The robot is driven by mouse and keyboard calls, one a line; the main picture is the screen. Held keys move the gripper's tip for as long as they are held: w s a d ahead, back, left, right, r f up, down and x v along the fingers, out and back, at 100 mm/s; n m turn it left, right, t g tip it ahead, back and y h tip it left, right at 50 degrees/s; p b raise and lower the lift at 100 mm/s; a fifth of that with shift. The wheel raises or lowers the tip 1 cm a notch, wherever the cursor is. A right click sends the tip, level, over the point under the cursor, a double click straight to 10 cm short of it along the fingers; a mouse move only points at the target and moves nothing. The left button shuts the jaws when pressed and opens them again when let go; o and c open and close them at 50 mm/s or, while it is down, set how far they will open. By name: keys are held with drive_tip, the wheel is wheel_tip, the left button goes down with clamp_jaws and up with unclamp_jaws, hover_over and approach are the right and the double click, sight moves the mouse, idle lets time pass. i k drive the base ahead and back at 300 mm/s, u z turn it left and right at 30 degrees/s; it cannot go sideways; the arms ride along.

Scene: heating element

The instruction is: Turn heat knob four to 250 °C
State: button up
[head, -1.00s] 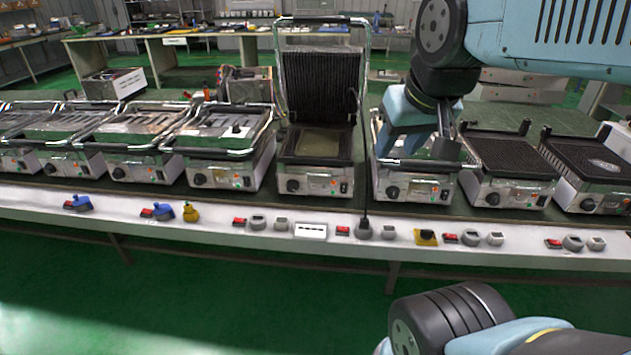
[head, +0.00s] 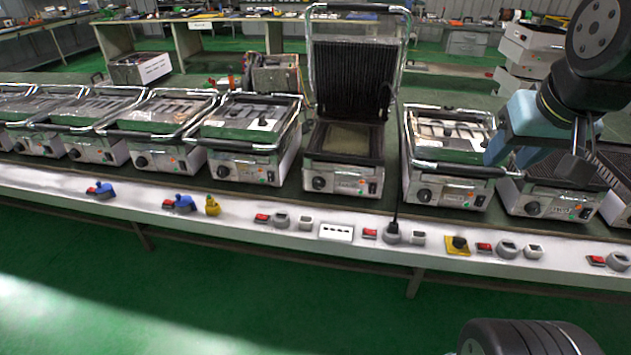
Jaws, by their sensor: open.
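Several contact grills stand in a row, each with a black round heat knob on its front panel. Knobs show on the open-lid grill (head: 319,183), on the closed grill right of it (head: 424,195), on the closed grill left of it (head: 227,172), and on the grill further right (head: 533,208). I cannot tell which is heat knob four, and the dial marks are too small to read. My gripper (head: 572,166) is open, above and in front of the right-hand grill (head: 580,212), apart from the knobs. It hides part of that grill's top.
A black cable (head: 396,180) runs down to a socket. The raised lid (head: 353,75) stands tall left of my arm.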

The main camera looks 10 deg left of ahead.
sight(318, 183)
drive_tip(key=z, duration=0.1)
drive_tip(key=i, duration=1)
drive_tip(key=u, duration=0.1)
